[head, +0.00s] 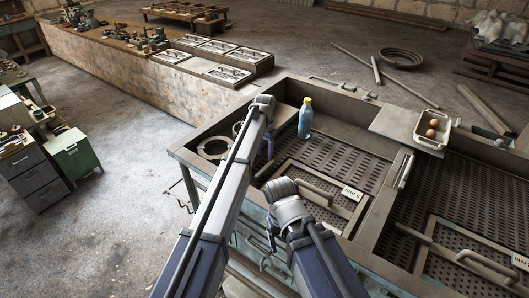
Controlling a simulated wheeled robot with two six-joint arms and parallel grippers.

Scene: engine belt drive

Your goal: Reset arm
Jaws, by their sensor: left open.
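My left arm rises from the bottom to a joint near the left end of a long metal wash basin (183,153). My left gripper (265,163) is mostly hidden behind that arm, low over the basin's left end; only a small part shows, and it is open. I see nothing held in it. My right arm comes in from the bottom middle and ends in view at a rounded grey joint. My right gripper does not show.
A blue bottle (305,118) with a yellow cap stands in the basin near the left arm. A tray of brown eggs (424,142) sits on a plate across the basin. A green cabinet (76,158) stands at the left. The floor between is clear.

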